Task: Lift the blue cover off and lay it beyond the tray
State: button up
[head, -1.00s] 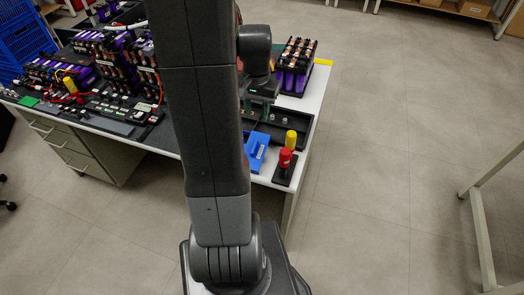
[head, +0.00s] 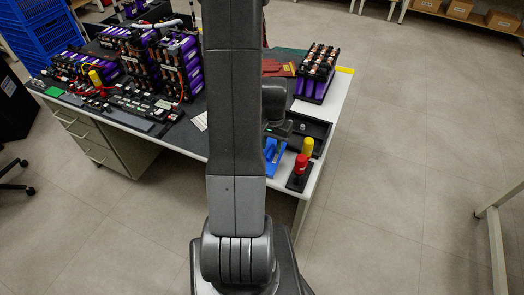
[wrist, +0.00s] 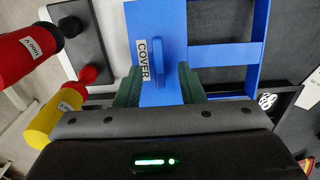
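The blue cover (wrist: 172,20) fills the top middle of the wrist view, with a raised handle bar and a white COVER label. In the head view the blue cover (head: 272,152) lies on the bench's near right end, partly hidden behind my arm. My gripper (wrist: 160,90) has its green fingers apart, one on each side of the handle's line. I cannot tell if they touch the cover. The black tray (head: 322,128) stands just beyond the cover on the bench.
A purple battery block (head: 314,82) sits behind the tray. Battery modules (head: 150,60) crowd the left. Blue framework (wrist: 225,52) adjoins the cover on the right.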

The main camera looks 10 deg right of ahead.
jog(key=shift+f, duration=0.6)
jog(key=shift+c, duration=0.2)
grip_shut()
jog(key=shift+r, duration=0.1)
